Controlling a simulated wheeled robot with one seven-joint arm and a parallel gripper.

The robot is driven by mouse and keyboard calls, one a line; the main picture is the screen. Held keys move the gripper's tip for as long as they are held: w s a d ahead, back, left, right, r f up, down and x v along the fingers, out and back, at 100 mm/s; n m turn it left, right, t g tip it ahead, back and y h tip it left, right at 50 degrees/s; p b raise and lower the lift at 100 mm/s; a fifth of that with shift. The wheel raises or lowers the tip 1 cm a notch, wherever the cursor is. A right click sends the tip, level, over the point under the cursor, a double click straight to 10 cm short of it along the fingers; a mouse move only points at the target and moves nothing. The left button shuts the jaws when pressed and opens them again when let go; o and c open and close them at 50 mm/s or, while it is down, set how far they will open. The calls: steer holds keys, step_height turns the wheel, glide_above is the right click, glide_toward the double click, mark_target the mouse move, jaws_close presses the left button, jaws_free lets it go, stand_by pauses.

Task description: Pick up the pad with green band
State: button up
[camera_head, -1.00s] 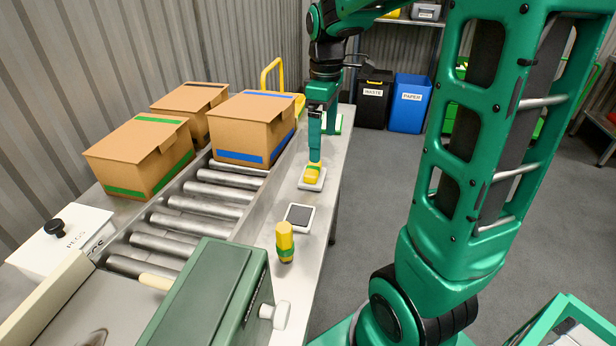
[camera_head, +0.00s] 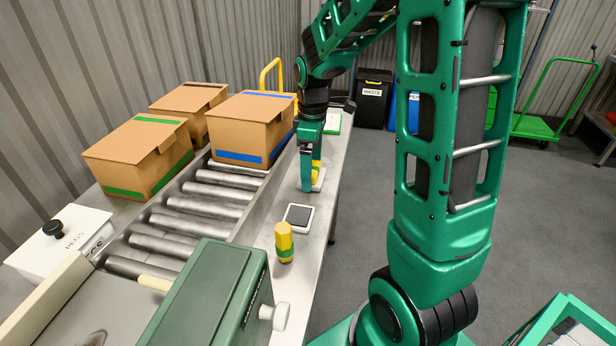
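A flat pad with a green edge and pale middle (camera_head: 333,122) lies at the far end of the steel bench, behind my gripper; my arm hides part of its surroundings. A white-rimmed pad with a dark face (camera_head: 298,216) lies nearer. A yellow cylinder with a green band (camera_head: 284,242) stands upright in front of it.
Cardboard boxes with green (camera_head: 140,155), black (camera_head: 190,108) and blue (camera_head: 252,128) bands stand along the roller conveyor (camera_head: 200,208) on the left. A green machine (camera_head: 205,300) stands in front. Waste (camera_head: 374,98) and blue bins are behind.

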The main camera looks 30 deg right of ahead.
steer(key=shift+f, duration=0.6)
steer(key=c, duration=1.2)
steer(key=shift+o, duration=0.2)
steer(key=shift+r, duration=0.15)
step_height(320, 180, up, 4)
steer(key=shift+a+r, duration=0.15)
steer(key=s+a+r, duration=0.5)
steer(key=a+r, duration=0.1)
steer(key=a, duration=0.4)
steer(key=shift+r, duration=0.25)
steer(key=shift+s, duration=0.1)
